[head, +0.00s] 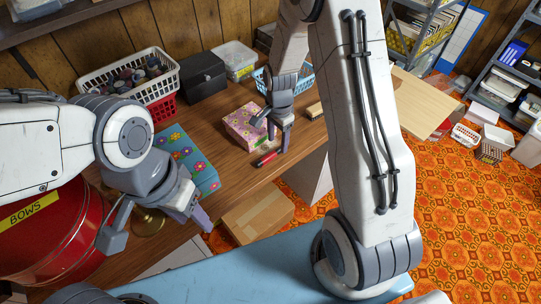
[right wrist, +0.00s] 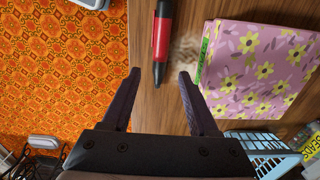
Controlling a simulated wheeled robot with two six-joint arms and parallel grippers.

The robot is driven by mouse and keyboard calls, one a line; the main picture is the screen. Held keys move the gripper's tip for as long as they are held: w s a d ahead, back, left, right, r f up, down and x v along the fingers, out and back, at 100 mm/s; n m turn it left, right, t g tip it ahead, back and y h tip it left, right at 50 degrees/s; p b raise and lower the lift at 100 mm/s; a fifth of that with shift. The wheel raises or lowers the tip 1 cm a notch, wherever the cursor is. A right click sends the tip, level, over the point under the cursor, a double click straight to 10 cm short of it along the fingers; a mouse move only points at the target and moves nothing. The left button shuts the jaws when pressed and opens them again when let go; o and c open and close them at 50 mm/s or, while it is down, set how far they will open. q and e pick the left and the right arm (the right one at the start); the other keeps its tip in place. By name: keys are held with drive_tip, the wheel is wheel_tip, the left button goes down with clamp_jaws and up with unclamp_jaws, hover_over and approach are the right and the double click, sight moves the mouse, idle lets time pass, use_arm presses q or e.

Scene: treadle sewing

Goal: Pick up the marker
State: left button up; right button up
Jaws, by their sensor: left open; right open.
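The marker (head: 267,158) is red with a dark end and lies on the wooden desk near its front edge. In the right wrist view the red marker (right wrist: 162,42) lies just beyond my open right fingertips, its black end pointing toward the gap between them. My right gripper (head: 277,138) is open and empty, low over the desk close to the marker; it also shows in the right wrist view (right wrist: 172,78). My left gripper (head: 160,232) is open and empty at the left, beside the red tin.
A pink flowered box (head: 240,124) stands beside the marker, and a teal flowered box (head: 185,150) is further left. A white basket (head: 128,77), a black box (head: 203,75) and a blue basket (head: 304,80) stand behind. A red tin (head: 60,235) is at left.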

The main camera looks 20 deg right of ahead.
sight(277, 149)
wheel_tip(277, 149, down, 4)
drive_tip(key=shift+r, duration=0.25)
drive_tip(key=shift+c, duration=0.3)
clamp_jaws()
drive_tip(key=shift+r, duration=0.1)
